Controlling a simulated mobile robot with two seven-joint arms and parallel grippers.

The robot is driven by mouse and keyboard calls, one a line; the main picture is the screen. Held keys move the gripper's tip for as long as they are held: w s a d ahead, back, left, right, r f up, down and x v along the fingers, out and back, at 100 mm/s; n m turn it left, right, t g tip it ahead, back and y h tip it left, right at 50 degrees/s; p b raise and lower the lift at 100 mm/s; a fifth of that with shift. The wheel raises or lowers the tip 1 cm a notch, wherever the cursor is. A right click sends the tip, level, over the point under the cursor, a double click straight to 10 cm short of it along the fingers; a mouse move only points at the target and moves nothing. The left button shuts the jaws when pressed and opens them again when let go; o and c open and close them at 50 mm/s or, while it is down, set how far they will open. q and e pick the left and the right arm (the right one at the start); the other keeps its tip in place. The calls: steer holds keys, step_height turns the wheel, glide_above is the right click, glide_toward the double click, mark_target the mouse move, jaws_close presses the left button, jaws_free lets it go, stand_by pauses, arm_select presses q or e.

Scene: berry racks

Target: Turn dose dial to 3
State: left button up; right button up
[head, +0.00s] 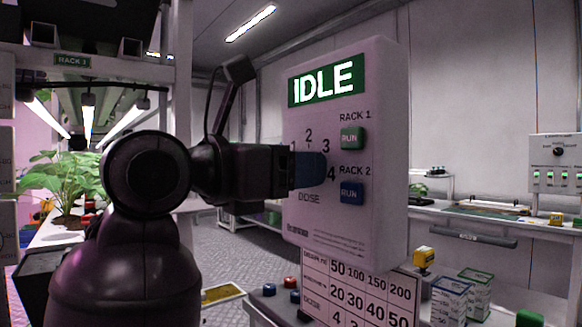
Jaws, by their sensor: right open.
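The dose dial (314,170) is a dark blue knob on the front of a pale control box (345,235). Printed numbers 1 to 4 arc around the dial, with DOSE below it. My right gripper (291,166) is at the dial, coming from the left, and covers its left part. The gripper is open; whether its fingers touch the dial, I cannot tell. The dial's pointer is hidden, so its setting cannot be read. The box's green screen (327,81) reads IDLE. My left gripper is not in view.
A green RUN button (352,138) and a blue RUN button (352,192) sit just right of the dial. A number chart (322,288) stands below the box. Small cartons (450,302) stand at lower right. Potted plants (67,181) fill the left rack.

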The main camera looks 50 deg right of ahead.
steer(key=shift+c, duration=0.2)
steer(key=c, duration=0.9)
